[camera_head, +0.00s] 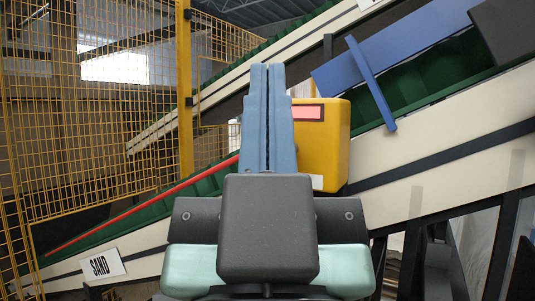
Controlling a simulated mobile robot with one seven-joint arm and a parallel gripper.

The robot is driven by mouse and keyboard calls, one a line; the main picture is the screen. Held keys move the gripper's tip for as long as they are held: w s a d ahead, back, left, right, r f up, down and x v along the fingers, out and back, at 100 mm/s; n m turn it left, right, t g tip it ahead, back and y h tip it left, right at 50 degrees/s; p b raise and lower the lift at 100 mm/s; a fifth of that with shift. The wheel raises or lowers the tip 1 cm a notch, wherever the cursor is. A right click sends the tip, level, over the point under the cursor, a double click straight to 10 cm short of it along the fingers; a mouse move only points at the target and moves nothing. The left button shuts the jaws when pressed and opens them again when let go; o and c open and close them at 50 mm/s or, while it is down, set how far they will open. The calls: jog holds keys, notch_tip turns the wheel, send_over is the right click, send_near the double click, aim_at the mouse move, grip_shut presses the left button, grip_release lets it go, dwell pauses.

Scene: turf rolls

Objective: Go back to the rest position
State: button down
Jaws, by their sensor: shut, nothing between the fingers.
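My gripper (266,75) is in the middle of the head view, pointing up. Its two long blue-grey fingers lie side by side with only a thin dark line between them. It is shut and holds nothing. The dark block and pale green parts below the fingers are mine. They hide what lies directly behind them. No turf roll can be made out in this view.
A yellow box (336,146) with a red panel stands behind my fingers. A conveyor with cream sides (450,130) and a green belt slopes up to the right, with a blue bar (372,85) across it.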

jog(key=shift+r, duration=0.1)
notch_tip(320, 180, up, 19)
jog(key=p, duration=1.9)
jog(key=shift+f, duration=0.2)
